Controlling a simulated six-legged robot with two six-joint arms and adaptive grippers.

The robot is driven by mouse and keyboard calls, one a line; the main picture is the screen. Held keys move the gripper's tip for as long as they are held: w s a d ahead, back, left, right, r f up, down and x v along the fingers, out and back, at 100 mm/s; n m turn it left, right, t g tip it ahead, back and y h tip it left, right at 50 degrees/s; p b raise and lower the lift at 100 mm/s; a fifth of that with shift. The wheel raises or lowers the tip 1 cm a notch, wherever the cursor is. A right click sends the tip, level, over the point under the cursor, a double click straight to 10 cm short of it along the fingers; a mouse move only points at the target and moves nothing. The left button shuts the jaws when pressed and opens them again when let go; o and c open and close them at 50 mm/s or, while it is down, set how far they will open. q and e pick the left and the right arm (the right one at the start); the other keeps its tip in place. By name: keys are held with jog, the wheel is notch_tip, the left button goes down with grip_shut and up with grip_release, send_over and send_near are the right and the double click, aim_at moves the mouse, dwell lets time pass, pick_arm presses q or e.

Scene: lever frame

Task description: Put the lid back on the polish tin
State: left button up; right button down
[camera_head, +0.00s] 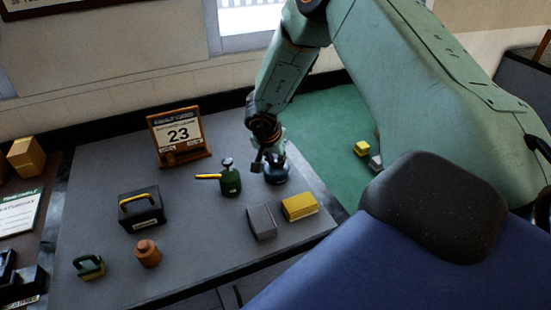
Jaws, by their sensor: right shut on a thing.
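The polish tin (277,177) is a small, round, dark blue thing at the right side of the grey table. My right gripper (264,163) reaches down from above and is shut on the lid at the top of the tin. The gripper covers much of the lid, and the picture is too small to tell whether lid and tin touch or are apart. My left gripper is not in view.
A green oil can with a yellow spout (230,182) stands close left of the tin. A grey block (262,221) and a yellow block (299,206) lie in front.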

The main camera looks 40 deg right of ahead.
jog(key=shift+p, duration=0.4)
dwell(0.3)
jog(key=c, duration=1.2)
grip_release()
jog(key=shift+o, duration=0.2)
jog(key=o, duration=0.5)
